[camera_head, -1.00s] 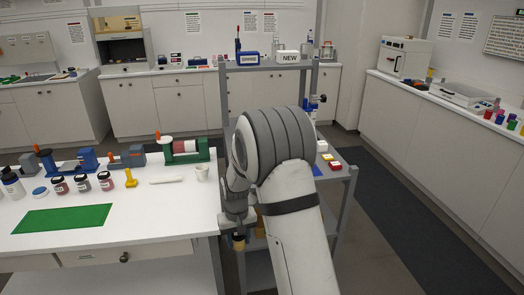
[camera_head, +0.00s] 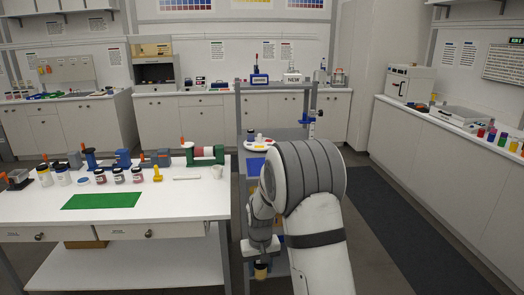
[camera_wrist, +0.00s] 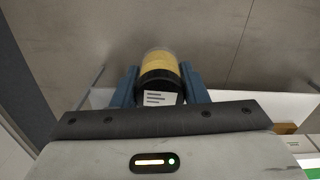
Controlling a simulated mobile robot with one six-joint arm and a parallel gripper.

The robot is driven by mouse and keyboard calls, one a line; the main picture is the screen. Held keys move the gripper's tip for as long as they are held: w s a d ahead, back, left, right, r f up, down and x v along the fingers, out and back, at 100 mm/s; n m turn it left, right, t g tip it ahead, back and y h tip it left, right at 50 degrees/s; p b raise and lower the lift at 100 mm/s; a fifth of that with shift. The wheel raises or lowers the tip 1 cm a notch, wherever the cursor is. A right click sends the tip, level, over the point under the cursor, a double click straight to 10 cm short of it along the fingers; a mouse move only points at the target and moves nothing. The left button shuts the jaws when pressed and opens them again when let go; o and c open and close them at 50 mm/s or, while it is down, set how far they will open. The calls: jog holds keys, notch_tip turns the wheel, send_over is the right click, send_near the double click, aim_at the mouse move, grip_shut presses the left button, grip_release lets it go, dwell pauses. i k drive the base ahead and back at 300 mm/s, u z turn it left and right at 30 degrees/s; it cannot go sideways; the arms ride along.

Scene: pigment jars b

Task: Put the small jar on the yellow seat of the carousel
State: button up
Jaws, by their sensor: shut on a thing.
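The small jar (camera_wrist: 160,62) has a yellow body, a black band and a white label. In the wrist view it sits between the two blue fingers of my gripper (camera_wrist: 158,88), which is shut on it. In the head view my gripper (camera_head: 261,258) hangs low, right of the white table, with the jar (camera_head: 260,272) at its lower end. A white round carousel (camera_head: 261,149) stands on the grey rack beyond my arm. Small coloured patches show on its top; my arm hides part of the rack, and I cannot clearly tell which seat is yellow.
The white table (camera_head: 180,208) at left holds a green mat (camera_head: 101,201), several jars, a white cup (camera_head: 217,172) and a green-framed roller device (camera_head: 204,154). The grey rack (camera_head: 241,120) has upright posts. Open floor lies right of my arm, beside a dark mat (camera_head: 400,225).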

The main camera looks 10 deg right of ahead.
aim_at(260, 146)
jog(key=z, duration=0.3)
jog(key=i, duration=0.95)
